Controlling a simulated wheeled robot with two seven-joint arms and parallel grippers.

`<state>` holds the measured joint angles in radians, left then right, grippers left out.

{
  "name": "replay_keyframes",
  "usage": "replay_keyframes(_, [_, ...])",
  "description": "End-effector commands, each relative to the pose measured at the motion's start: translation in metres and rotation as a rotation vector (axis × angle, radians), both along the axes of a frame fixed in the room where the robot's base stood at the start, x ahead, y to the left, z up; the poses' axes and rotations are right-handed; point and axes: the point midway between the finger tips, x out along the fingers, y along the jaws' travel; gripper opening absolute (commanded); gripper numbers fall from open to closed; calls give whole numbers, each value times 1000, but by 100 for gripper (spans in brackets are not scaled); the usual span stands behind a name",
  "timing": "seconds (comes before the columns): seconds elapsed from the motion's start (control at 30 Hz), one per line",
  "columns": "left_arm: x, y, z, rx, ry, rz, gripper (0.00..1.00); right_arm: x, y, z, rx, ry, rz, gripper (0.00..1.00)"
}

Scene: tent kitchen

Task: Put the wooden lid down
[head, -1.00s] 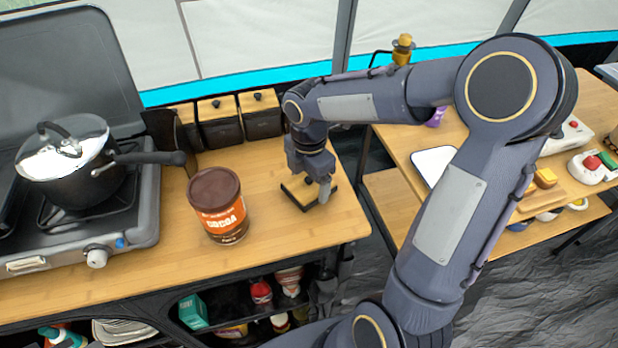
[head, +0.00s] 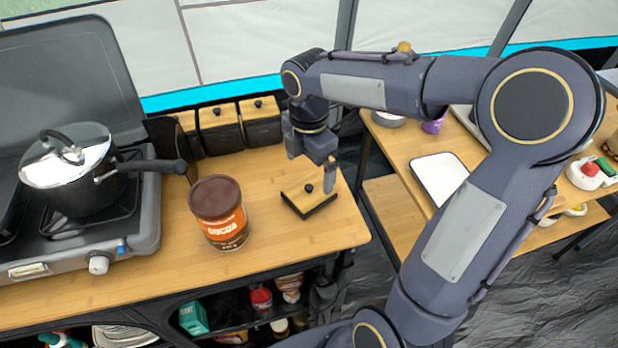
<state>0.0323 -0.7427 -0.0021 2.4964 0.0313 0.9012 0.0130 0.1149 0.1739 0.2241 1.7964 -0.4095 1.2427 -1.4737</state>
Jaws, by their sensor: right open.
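The wooden lid (head: 306,203), a square light-wood piece with a dark edge and a small black knob, lies flat on the wooden counter, right of the cocoa tin. My right gripper (head: 318,177) is open just above the lid and apart from the knob. One finger shows by the lid's right side; the other is mostly hidden. My left gripper is out of view.
The brown cocoa tin (head: 218,212) stands left of the lid. Lidded dark canisters (head: 260,121) line the back of the counter (head: 120,290). A pot (head: 75,170) sits on the stove at left. A side table (head: 400,140) stands at right beyond a gap.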

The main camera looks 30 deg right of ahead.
Motion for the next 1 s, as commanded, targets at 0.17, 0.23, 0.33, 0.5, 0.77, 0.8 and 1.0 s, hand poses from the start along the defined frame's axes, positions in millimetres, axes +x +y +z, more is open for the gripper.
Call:
replay_keyframes(0.17, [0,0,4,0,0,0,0,1,0,34,1,-3,0,100])
replay_keyframes(0.23, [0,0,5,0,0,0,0,1,0,42,1,-2,1,100])
replay_keyframes(0.33, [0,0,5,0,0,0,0,-1,0,49,2,-4,-8,100])
replay_keyframes(0.5, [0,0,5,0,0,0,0,-33,0,57,52,-59,-265,100])
replay_keyframes(0.77, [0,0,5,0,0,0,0,-127,18,39,373,-141,-1190,100])
replay_keyframes(0.8, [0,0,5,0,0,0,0,-137,22,34,433,-132,-1318,100])
replay_keyframes(1.0, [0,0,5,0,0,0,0,-166,39,14,654,-56,-1736,100])
